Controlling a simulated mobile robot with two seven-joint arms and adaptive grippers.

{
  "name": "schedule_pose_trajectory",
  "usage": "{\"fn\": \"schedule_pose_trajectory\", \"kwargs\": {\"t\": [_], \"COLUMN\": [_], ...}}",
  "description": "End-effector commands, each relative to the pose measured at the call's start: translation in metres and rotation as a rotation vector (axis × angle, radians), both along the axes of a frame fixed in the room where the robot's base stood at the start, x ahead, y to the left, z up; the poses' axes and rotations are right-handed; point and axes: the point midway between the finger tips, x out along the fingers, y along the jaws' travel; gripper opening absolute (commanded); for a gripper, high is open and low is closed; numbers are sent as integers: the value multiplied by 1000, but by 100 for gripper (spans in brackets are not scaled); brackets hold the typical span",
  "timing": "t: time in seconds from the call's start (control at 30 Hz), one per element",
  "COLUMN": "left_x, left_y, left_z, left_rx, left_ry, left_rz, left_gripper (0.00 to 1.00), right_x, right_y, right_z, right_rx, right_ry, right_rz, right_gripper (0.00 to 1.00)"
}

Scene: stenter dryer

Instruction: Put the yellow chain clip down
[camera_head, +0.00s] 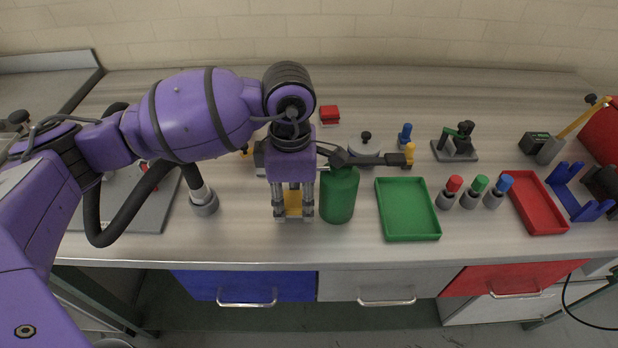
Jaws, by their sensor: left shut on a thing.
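My left gripper (293,212) points down over the front middle of the workbench and is shut on the yellow chain clip (293,203). The clip shows as a small yellow piece between the two fingers. It is low, close to the bench top; I cannot tell whether it touches. A green bottle (339,196) stands just to the right of the gripper. My right gripper is not in view.
A green tray (408,209) lies right of the bottle and looks empty. Red, green and blue-capped grey cylinders (467,198) stand beyond it, then a red tray (537,203) and a blue holder (578,192). The workbench (250,240) is bare along its front edge.

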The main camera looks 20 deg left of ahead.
Motion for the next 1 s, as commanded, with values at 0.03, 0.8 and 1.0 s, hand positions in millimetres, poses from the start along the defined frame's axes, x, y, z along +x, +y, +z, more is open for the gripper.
{"fn": "schedule_pose_trajectory", "kwargs": {"t": [0.03,0.8,1.0], "left_x": [0,-2,0], "left_y": [0,1,0], "left_z": [-3,-4,28], "left_rx": [0,2,1], "left_ry": [1,6,-1], "left_rz": [0,0,-1], "left_gripper": [3,56,56], "right_x": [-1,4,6], "right_y": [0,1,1], "right_z": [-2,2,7], "right_rx": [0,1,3], "right_ry": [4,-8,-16], "right_rz": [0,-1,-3], "right_gripper": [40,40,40]}}
